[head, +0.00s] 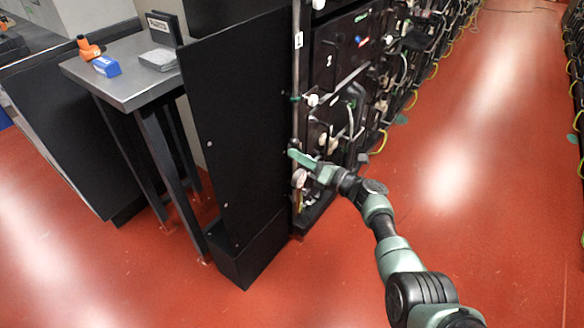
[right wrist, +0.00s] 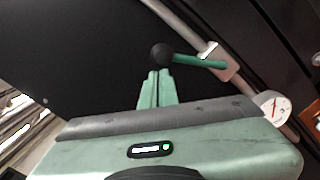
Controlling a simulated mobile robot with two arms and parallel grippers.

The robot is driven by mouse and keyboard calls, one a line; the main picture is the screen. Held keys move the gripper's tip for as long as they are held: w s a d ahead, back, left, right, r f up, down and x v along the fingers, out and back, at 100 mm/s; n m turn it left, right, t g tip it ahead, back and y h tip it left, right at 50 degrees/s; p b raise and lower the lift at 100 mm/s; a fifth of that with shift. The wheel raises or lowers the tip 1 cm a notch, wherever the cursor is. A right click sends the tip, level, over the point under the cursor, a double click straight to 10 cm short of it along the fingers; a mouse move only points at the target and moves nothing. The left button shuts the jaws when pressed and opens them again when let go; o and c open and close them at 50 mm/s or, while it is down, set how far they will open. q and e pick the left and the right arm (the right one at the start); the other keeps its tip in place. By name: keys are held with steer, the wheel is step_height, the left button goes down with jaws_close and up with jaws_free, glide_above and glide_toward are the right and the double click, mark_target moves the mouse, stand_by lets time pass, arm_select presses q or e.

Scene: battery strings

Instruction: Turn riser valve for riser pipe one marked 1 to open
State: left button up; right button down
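The riser pipe (head: 297,70) stands upright at the black panel's edge, with a white tag marked 1 (head: 298,40). In the right wrist view the pipe (right wrist: 185,27) runs diagonally. A green valve lever (right wrist: 205,62) with a black ball knob (right wrist: 161,54) sticks out sideways from it, roughly across the pipe. My right gripper (head: 296,154) is at the pipe's lower part. Its fingers (right wrist: 157,73) look closed together, tips just below the knob; I cannot tell whether they touch it. Nothing shows between them. My left gripper is not in view.
A round gauge (right wrist: 272,107) with a red needle sits beside the pipe below the lever. A black panel (head: 235,130) stands left of the pipe, battery racks (head: 340,55) right. A metal table (head: 130,80) is further left. The red aisle floor (head: 480,150) is clear.

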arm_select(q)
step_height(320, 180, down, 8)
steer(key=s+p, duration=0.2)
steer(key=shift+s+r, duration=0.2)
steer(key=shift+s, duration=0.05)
arm_select(e)
steer(key=shift+w+d+r+m, duration=0.35)
steer(key=shift+w+m, duration=0.1)
steer(key=shift+m, duration=0.45)
steer(key=shift+w+d+r+m, duration=0.35)
steer(key=shift+w+m, duration=0.15)
steer(key=shift+m, duration=0.4)
steer(key=shift+w+d+r+m, duration=0.35)
steer(key=shift+w+m, duration=0.1)
steer(key=shift+m, duration=0.45)
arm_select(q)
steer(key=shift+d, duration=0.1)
